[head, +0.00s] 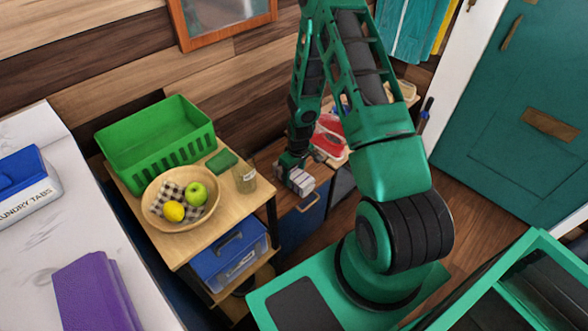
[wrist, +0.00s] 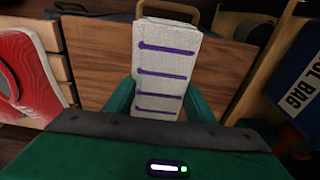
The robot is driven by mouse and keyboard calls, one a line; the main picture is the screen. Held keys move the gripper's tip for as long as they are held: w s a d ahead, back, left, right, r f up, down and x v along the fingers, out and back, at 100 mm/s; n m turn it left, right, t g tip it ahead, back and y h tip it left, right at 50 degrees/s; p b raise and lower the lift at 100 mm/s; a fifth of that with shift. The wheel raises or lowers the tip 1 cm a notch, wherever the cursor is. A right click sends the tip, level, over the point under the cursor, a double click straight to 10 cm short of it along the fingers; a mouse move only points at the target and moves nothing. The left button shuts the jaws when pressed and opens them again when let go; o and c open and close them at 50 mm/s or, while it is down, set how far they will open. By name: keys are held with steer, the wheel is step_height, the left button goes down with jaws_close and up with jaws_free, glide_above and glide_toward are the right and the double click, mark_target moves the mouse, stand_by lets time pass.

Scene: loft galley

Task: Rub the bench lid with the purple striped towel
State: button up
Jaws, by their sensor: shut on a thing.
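The purple striped towel (wrist: 168,65) is a folded white pad with purple stripes, held upright between my gripper's green fingers in the wrist view. In the head view, the towel (head: 300,183) shows small and pale at the end of my arm. My gripper (head: 292,165) is shut on it. The bench lid (head: 267,157) is a brown wooden top, partly hidden by my arm, above a dark blue front. A wooden surface that looks like the lid (wrist: 225,75) lies behind the towel in the wrist view. I cannot tell whether the towel touches it.
A wooden cart left of my gripper holds a green basket (head: 160,140), a fruit bowl (head: 180,223) and a glass jar (head: 245,178). A red object (wrist: 25,75) and a blue bag (wrist: 300,85) flank the wooden surface. A teal door (head: 520,120) is at right.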

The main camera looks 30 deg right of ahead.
steer(key=shift+r, duration=1.9)
steer(key=shift+s, duration=0.15)
steer(key=shift+d, duration=0.1)
